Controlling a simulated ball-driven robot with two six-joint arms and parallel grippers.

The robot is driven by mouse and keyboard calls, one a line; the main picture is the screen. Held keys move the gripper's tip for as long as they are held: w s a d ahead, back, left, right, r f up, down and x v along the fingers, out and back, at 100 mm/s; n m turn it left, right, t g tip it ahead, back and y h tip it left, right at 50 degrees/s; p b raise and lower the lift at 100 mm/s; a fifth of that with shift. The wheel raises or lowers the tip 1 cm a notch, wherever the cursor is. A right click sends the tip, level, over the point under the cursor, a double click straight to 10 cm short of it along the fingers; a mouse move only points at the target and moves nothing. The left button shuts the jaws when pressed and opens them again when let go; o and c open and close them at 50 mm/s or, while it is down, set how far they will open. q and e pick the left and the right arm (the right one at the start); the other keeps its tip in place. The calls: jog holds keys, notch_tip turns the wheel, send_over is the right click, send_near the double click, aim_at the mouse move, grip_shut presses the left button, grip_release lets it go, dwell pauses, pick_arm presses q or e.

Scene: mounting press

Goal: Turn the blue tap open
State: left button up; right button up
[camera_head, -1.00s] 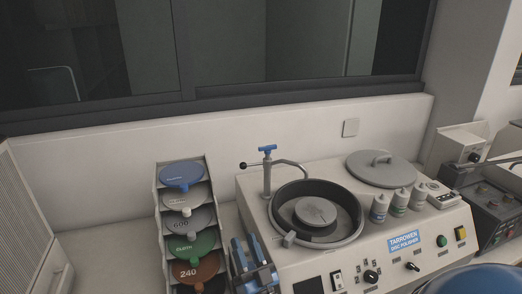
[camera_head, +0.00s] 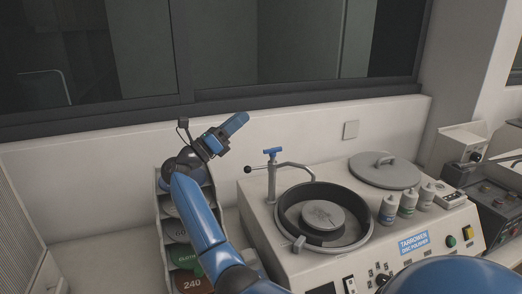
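The tap's blue T-shaped handle (camera_head: 272,151) sits on top of a grey metal post (camera_head: 272,182) at the back left of the disc polisher. A spout bends right from the post to the polisher's bowl. A small side lever with a black knob (camera_head: 248,169) points left. My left gripper is out of view.
The polisher's dark bowl (camera_head: 287,212), grey lid (camera_head: 384,180) and several white bottles stand right of the tap. A rack of discs (camera_head: 192,281) stands left, partly hidden by my arm. The wall above the tap is clear.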

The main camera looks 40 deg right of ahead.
notch_tip(320, 180, down, 3)
jog(key=w+m+g+y, duration=0.2)
jog(key=m+y, duration=0.1)
jog(key=m+g+y, duration=0.2)
jog(key=m+y, duration=0.2)
send_near(273, 149)
jog(key=p+x, duration=0.4)
jog(key=x, duration=0.4)
jog(key=shift+w+d, duration=0.1)
jog(key=shift+d, duration=0.3)
jog(key=shift+d+f+n+t+h, duration=0.1)
jog(key=shift+d+n+t+h, duration=0.2)
jog(key=shift+d, duration=0.4)
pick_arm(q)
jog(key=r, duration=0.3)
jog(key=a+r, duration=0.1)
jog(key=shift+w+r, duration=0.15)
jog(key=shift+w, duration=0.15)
pick_arm(e)
jog(key=shift+s, duration=0.2)
grip_shut()
